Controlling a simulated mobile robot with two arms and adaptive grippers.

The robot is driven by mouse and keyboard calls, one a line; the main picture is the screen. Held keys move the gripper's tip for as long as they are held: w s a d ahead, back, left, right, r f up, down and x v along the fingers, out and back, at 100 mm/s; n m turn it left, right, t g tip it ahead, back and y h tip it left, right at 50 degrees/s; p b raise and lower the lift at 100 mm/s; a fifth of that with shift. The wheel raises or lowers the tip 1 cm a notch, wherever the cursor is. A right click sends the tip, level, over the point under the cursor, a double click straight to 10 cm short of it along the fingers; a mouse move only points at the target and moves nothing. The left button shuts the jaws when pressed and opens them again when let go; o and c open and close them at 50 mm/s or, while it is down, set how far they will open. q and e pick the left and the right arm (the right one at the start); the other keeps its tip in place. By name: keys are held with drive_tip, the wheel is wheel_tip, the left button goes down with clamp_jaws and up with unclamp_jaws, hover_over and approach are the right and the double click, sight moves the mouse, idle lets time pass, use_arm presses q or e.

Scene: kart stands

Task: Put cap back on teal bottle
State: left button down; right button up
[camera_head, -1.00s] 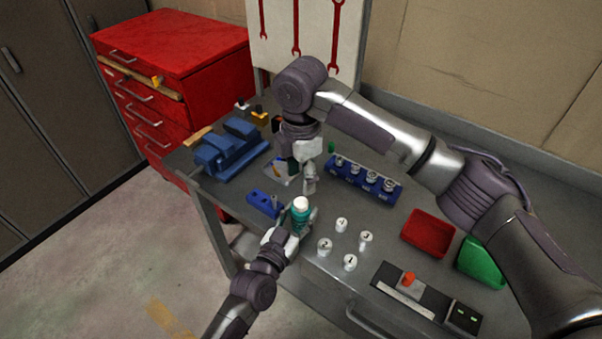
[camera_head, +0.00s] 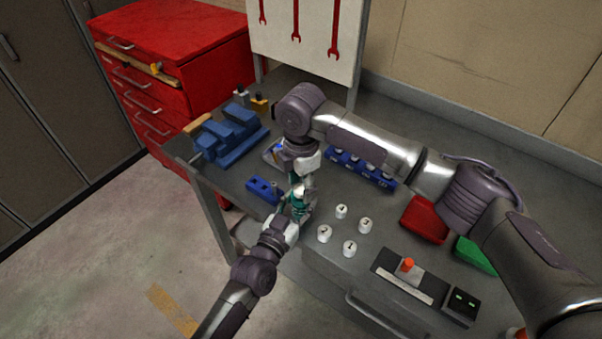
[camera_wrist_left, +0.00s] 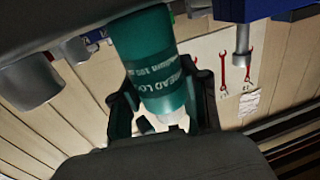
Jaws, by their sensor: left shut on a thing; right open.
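The teal bottle (camera_head: 299,207) is upright at the table's front edge, in my left gripper (camera_head: 296,215), which is shut on it. In the left wrist view the bottle (camera_wrist_left: 152,60) appears upside down, its lettered body between the fingers. A white cap-like top (camera_head: 299,190) shows at the bottle's upper end; whether it is seated or loose I cannot tell. It also shows as a white end in the left wrist view (camera_wrist_left: 166,119). My right gripper (camera_head: 302,181) is open, pointing down right over the bottle's top and partly hiding it.
Several white numbered cylinders (camera_head: 324,233) stand right of the bottle. A small blue block (camera_head: 262,190) lies left of it. A blue rack (camera_head: 362,169) is behind, a red tray (camera_head: 425,221) and green tray (camera_head: 474,255) at right. A blue vise (camera_head: 229,140) is at back left.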

drive_tip(key=shift+f, duration=0.25)
clamp_jaws()
drive_tip(key=m, duration=0.8)
drive_tip(key=shift+a, duration=0.1)
drive_tip(key=m, duration=0.5)
drive_tip(key=shift+m, duration=0.3)
drive_tip(key=m, duration=0.4)
drive_tip(key=shift+o, duration=0.8)
unclamp_jaws()
